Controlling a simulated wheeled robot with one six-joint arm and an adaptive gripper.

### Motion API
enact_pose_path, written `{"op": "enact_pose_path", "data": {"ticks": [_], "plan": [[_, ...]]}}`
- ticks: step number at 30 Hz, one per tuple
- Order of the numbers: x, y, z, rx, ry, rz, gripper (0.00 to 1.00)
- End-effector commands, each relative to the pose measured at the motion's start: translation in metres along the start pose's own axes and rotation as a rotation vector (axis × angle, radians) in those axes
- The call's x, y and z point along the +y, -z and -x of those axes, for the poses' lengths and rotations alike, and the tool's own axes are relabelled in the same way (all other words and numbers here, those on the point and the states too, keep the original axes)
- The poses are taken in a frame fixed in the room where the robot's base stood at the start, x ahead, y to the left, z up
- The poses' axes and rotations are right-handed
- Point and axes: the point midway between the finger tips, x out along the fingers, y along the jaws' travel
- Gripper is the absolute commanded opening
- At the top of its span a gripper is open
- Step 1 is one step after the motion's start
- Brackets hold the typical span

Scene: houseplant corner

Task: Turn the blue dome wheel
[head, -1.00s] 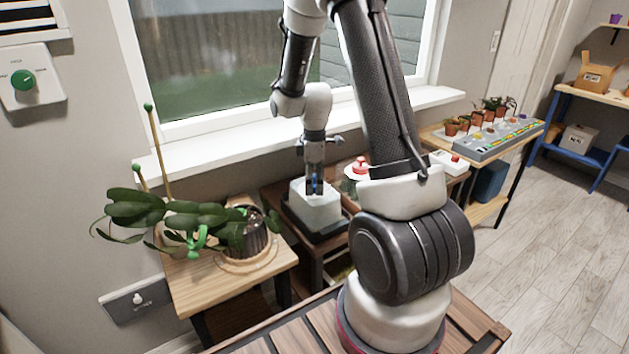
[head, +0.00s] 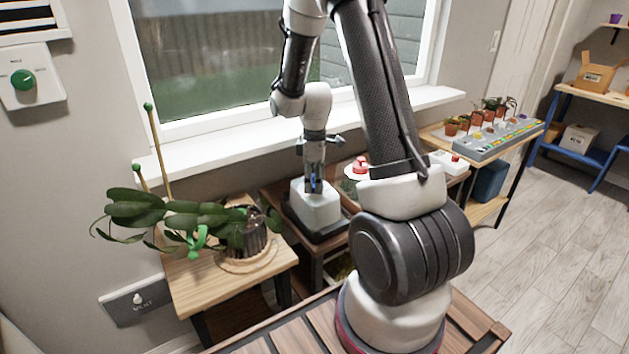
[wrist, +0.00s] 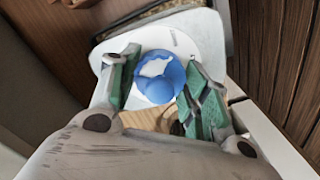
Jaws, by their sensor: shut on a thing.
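The blue dome wheel (wrist: 160,78) sits on top of a pale housing (wrist: 190,35) in the wrist view. It is round with a lobed rim and a knob on the near side. In the head view the pale housing (head: 316,212) stands on a dark base on the low wooden table, and only a little blue shows between the fingers. My gripper (wrist: 160,85) points down with its green-padded fingers on either side of the wheel, shut on it. In the head view my gripper (head: 314,186) is right above the housing, hiding most of the wheel.
A leafy plant in a dark pot (head: 247,238) stands on the wooden stand at left, close to the housing. A red knob on a white disc (head: 360,165) is just right of my gripper. The window sill (head: 220,138) runs behind.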

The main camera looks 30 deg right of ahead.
Motion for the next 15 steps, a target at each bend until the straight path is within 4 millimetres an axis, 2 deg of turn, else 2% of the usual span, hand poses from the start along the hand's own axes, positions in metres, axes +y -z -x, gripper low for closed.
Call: {"op": "enact_pose_path", "data": {"ticks": [8,15], "plan": [[0.0000,0.0000,0.0001,0.000,0.000,-0.122,0.23],[-0.0002,0.0001,0.0001,0.000,0.000,-0.336,0.23]]}}
